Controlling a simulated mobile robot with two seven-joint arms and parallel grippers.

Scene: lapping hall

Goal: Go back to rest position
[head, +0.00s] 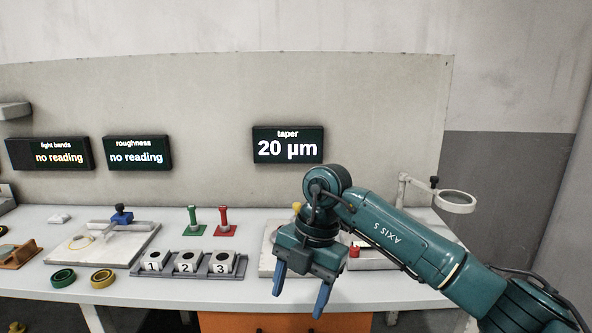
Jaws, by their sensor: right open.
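My right gripper (299,290) hangs over the front edge of the white bench (215,292), right of the middle of the head view. Its two blue fingers point down and stand apart, with nothing between them. The teal right arm comes in from the right and hides part of the bench behind it. My left gripper does not show.
A rack (190,269) with blocks marked 1, 2 and 3 sits left of the gripper. Behind it stand green (193,221) and red (224,222) handled pieces. A magnifier (456,201) stands at the back right. The taper display (288,145) reads 20 µm.

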